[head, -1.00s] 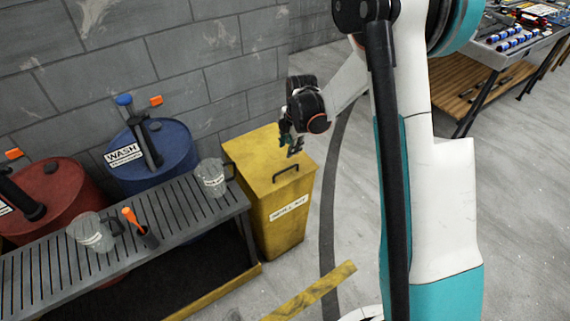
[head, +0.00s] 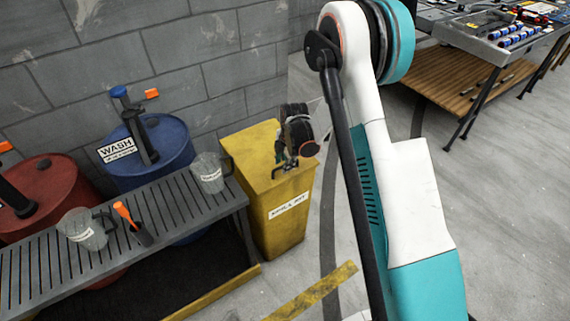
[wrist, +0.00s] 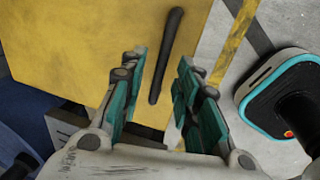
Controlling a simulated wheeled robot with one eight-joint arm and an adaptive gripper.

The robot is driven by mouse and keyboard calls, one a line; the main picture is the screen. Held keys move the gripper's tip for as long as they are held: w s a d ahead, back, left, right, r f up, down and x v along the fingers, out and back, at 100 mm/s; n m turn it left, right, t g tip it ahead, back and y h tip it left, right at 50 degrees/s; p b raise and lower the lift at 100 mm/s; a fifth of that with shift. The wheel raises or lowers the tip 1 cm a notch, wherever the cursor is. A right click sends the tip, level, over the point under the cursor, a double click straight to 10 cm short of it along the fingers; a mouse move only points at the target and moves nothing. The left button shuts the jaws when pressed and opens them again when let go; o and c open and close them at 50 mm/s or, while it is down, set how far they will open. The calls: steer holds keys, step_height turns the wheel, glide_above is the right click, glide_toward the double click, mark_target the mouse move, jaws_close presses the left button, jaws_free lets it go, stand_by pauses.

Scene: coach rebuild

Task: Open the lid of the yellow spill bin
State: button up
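The yellow spill bin (head: 279,222) stands against the wall, right of the grey grated bench. Its flat lid (head: 247,155) is down. The lid's dark bar handle (wrist: 167,55) shows in the wrist view, running up from between my fingers. My gripper (wrist: 160,95) is open, with its two teal-padded fingers apart on either side of the handle's lower end. In the head view my gripper (head: 284,167) is over the front of the lid by the handle, and my wrist hides part of the lid. I cannot tell whether the fingers touch the handle.
A blue WASH drum (head: 172,152) and a red drum (head: 45,185) stand behind the grated bench (head: 160,210). The bench carries two clear jugs and an orange-handled tool. A yellow floor strip (head: 315,290) lies in front. A table (head: 470,35) with tools is at the upper right.

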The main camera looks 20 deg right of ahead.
steer(key=shift+f, duration=0.1)
jaws_close()
